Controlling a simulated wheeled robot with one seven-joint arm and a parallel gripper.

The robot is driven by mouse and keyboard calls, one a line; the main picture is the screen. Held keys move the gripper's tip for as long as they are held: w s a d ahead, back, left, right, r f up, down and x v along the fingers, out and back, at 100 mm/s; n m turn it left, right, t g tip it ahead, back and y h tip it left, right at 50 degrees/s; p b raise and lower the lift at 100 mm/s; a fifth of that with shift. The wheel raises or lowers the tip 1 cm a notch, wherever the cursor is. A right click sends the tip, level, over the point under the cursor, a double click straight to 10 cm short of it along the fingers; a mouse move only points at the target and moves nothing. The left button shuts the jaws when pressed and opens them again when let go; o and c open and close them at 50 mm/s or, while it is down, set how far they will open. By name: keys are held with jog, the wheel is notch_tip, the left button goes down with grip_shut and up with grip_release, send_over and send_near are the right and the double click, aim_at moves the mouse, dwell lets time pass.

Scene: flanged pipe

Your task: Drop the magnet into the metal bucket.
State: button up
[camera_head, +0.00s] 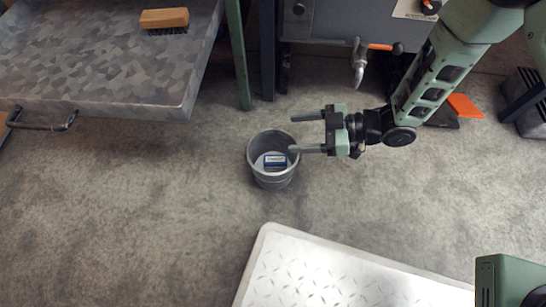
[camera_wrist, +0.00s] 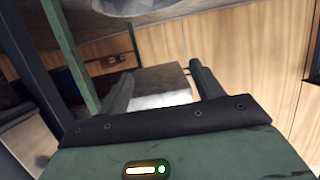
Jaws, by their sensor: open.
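The metal bucket (camera_head: 284,180) stands upright on the concrete floor in the middle of the head view. A small blue and white block, which appears to be the magnet (camera_head: 275,161), is inside it, seen through the open top. My gripper (camera_head: 294,132) is just above and to the right of the bucket's rim in the picture, fingers pointing left. Its two fingers are apart with nothing held between them. In the wrist view the open fingers (camera_wrist: 162,88) frame a grey-brown and white shape behind them that I cannot identify.
A metal-topped table (camera_head: 90,65) with a wooden brush (camera_head: 164,18) is at upper left. A grey machine with a tap (camera_head: 359,62) stands behind the bucket. A white tread-plate platform (camera_head: 320,270) is in front. Floor left of the bucket is clear.

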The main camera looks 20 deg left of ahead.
jog(key=p+v, duration=0.5)
jog(key=v, duration=0.7)
jog(key=shift+d, duration=0.1)
jog(key=w+a+r+m+t+h+p, duration=0.25)
jog(key=w+r+t+h, duration=0.2)
jog(key=w+r, duration=0.35)
notch_tip(320, 180, up, 11)
jog(key=d+m+t+h+p, duration=0.2)
jog(key=m+t+h+p, duration=0.1)
jog(key=m, duration=0.1)
jog(key=s+d+r+m+g+h+p, duration=0.2)
jog(key=s+d+r+m+h+p, duration=0.15)
jog(key=s+r, duration=0.7)
jog(key=s+d+r+m+g+h+p, duration=0.25)
jog(key=s+d+r, duration=0.4)
jog(key=s, duration=0.65)
notch_tip(320, 180, up, 38)
jog(key=a+p, duration=0.1)
jog(key=p, duration=3.5)
jog(key=shift+t, duration=0.3)
jog(key=shift+w+f+m, duration=0.1)
jog(key=shift+f+m, duration=0.1)
jog(key=shift+m, duration=0.05)
